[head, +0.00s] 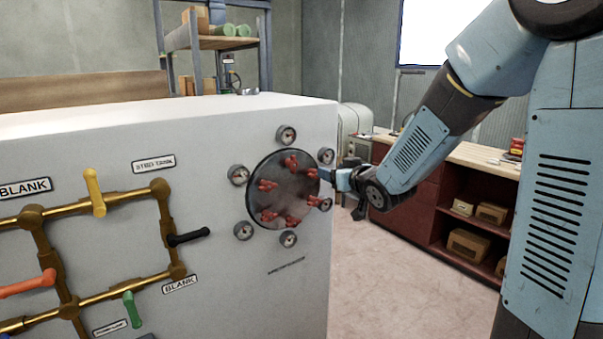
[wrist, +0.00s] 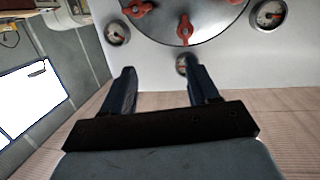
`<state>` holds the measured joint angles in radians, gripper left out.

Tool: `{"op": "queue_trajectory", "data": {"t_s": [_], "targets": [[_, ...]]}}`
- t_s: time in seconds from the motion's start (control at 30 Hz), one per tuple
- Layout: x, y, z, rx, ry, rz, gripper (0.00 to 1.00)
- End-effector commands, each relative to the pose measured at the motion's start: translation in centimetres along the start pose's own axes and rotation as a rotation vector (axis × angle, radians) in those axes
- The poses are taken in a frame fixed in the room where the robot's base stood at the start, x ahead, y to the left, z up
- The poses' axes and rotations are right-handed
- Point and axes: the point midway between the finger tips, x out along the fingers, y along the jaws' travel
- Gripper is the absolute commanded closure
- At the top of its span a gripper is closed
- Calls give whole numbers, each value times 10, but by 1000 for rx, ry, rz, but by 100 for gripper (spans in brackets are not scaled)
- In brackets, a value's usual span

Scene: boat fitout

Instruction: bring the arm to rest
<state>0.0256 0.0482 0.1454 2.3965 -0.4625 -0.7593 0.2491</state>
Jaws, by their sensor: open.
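My gripper (head: 343,180) is at the end of my blue arm, close to the right edge of the white cabinet (head: 312,120) in the head view. In the wrist view my gripper (wrist: 160,88) shows two dark fingers spread apart with nothing between them. A round grey plate (head: 284,190) with several red handles is on the cabinet face, with small gauges around it. The plate also shows at the top of the wrist view (wrist: 205,22). One gauge (wrist: 184,65) is partly hidden behind the right finger.
Brass pipes (head: 120,200) with yellow, black, orange and green valve handles run along the cabinet's left part. A red workbench (head: 405,215) with boxes on its shelves stands behind my arm. The floor (head: 395,270) between cabinet and bench is clear.

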Motion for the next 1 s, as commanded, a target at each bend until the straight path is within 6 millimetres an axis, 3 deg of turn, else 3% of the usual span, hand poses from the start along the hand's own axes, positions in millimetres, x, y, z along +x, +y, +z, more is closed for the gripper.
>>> {"op": "queue_trajectory", "data": {"t_s": [0.3,0.5,0.77,1.0], "targets": [[-80,36,-12,-11,-251,230,41],[-144,43,-9,33,-415,332,41],[-233,31,3,131,-626,401,41],[-312,0,19,236,-803,390,41]]}}
